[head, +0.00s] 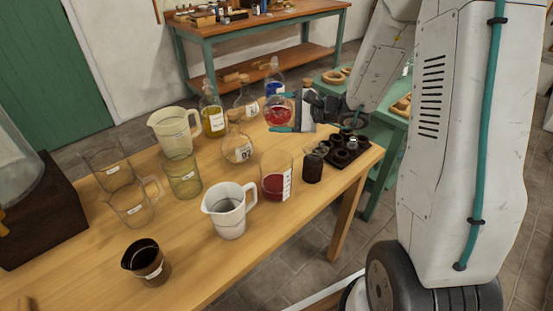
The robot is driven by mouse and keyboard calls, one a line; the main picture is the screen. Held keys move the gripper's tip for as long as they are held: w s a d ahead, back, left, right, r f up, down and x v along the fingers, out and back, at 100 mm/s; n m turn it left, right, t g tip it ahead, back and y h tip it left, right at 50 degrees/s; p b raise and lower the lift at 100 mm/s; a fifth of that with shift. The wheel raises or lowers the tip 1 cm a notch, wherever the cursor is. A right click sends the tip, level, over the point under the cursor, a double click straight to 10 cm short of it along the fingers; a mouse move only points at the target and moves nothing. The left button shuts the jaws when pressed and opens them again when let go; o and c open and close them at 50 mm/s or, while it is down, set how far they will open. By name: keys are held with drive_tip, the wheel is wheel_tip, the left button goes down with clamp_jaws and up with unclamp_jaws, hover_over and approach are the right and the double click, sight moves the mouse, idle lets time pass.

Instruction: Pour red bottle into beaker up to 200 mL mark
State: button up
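The red bottle (279,112), a round flask with red liquid, is at the far right part of the wooden table. My gripper (281,111) is at it, with one teal finger on the far side and one on the near side. I cannot tell whether the fingers press on the glass or whether the bottle is lifted. The bottle's neck is not clear. The beaker (277,176), clear with a white scale strip, stands nearer and holds red liquid in its lower part. Its marks are too small to read.
Corked flasks with yellow (213,119) and blue (274,84) liquid and a clear flask (237,149) stand close by. A white jug (230,211), a dark rack (345,153), a dark cup (147,263) and several glass vessels crowd the table (205,260). The front edge is freer.

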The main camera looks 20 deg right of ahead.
sight(271, 125)
drive_tip(key=m+g, duration=0.1)
drive_tip(key=s+f+m+g, duration=0.1)
drive_tip(key=shift+s+a+m, duration=0.2)
drive_tip(key=shift+a+m, duration=0.2)
drive_tip(key=shift+s+a+f+m+g+y, duration=0.15)
drive_tip(key=shift+s+m+g, duration=0.1)
drive_tip(key=shift+s+m, duration=0.15)
drive_tip(key=shift+s+a+f+m+g+y, duration=0.15)
drive_tip(key=shift+s+m+g, duration=0.1)
drive_tip(key=shift+m, duration=0.25)
drive_tip(key=shift+r+m+g+y, duration=0.2)
drive_tip(key=shift+m+g+y, duration=0.2)
drive_tip(key=shift+m+g, duration=0.55)
drive_tip(key=shift+r, duration=0.1)
